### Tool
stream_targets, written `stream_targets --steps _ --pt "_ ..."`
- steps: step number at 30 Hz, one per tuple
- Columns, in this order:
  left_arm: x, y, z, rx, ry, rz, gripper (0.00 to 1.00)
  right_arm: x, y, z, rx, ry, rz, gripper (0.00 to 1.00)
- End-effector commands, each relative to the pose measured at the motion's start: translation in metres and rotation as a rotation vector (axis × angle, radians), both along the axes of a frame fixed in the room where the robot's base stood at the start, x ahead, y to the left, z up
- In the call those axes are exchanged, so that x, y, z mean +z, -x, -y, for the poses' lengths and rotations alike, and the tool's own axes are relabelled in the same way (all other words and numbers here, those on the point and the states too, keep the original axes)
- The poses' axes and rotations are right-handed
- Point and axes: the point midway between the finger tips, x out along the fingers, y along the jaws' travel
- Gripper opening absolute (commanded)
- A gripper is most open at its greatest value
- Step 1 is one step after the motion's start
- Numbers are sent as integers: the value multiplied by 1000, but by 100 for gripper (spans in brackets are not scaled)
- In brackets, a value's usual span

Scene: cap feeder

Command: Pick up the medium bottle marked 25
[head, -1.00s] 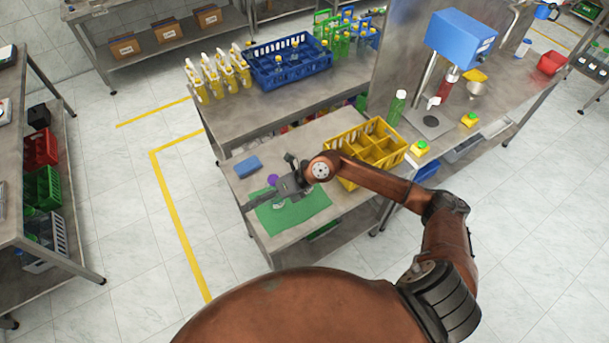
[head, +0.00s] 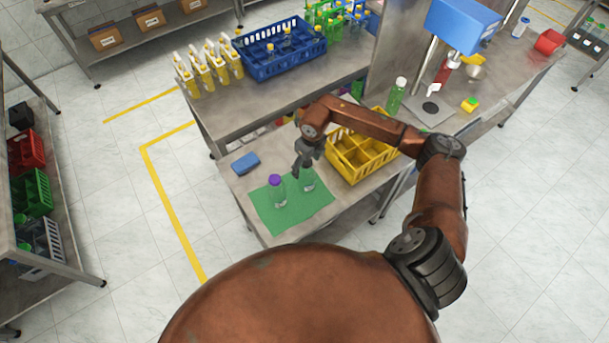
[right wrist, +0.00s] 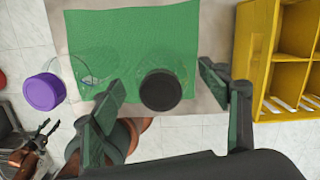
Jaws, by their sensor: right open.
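Two clear bottles stand on a green mat (head: 262,213). One has a purple cap (head: 275,179), which is at the left in the right wrist view (right wrist: 44,92). The other clear bottle (head: 308,181) has a black cap (right wrist: 160,90). I cannot read a 25 on either. My right gripper (head: 299,171) is open and points down at the black-capped bottle. In the right wrist view its fingers (right wrist: 162,90) are on either side of the black cap, with gaps. Part of what looks like my left gripper (right wrist: 46,128) shows at the left edge there.
A yellow divided crate (head: 362,170) stands just right of the mat. A blue block (head: 245,163) lies behind the mat at the left. A blue crate (head: 280,58) and several yellow pump bottles (head: 208,65) are on the higher bench behind. A green bottle (head: 396,97) stands further right.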

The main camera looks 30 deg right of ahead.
Motion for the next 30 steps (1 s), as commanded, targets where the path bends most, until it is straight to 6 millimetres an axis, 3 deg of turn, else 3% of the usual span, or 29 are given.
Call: stream_targets --steps 3,8,13,21,30 --pt "4 25 -1 7 -1 -28 40 -11 1 2 -7 -1 -3 69" --pt "13 43 -1 10 -2 -52 40 -34 -1 -2 -8 -2 -4 69" --pt "16 36 -1 9 -2 -44 40 -53 -5 -2 -6 0 -1 69" --pt "18 8 1 2 1 -7 40 -57 -6 -3 -2 0 0 69" --pt "17 18 1 4 2 -20 40 -57 -6 -3 -2 0 0 49"
